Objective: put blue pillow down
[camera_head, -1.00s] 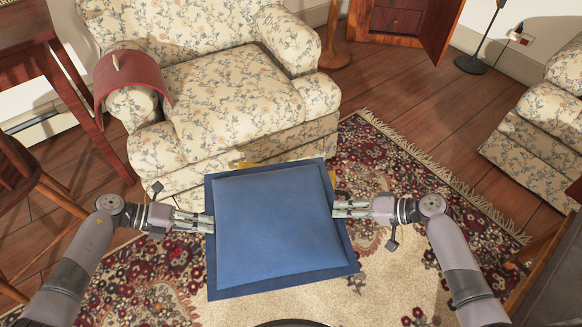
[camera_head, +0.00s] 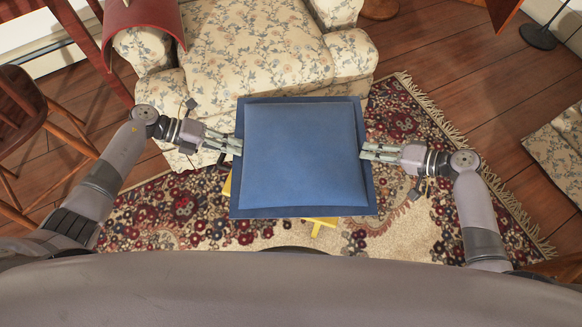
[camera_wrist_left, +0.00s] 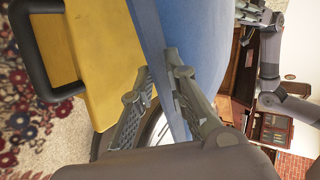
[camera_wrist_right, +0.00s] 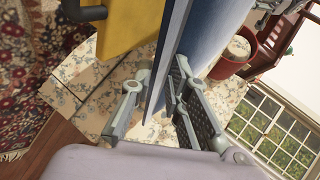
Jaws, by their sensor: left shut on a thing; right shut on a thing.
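The blue pillow (camera_head: 305,155) is a square cushion with a darker flat border, held level between my two grippers in the head view. My left gripper (camera_head: 238,146) is shut on its left border, and my right gripper (camera_head: 363,151) is shut on its right border. In the left wrist view the pillow's edge (camera_wrist_left: 150,35) runs between the fingers. In the right wrist view its edge (camera_wrist_right: 175,50) also lies between the fingers. A yellow object (camera_head: 318,222) shows partly beneath the pillow; the rest of it is hidden.
A floral armchair (camera_head: 250,50) stands just beyond the pillow, with a red object (camera_head: 140,35) over its left arm. A wooden chair (camera_head: 30,120) is at the left. A patterned rug (camera_head: 410,120) covers the floor. Another floral seat (camera_head: 560,150) is at the right edge.

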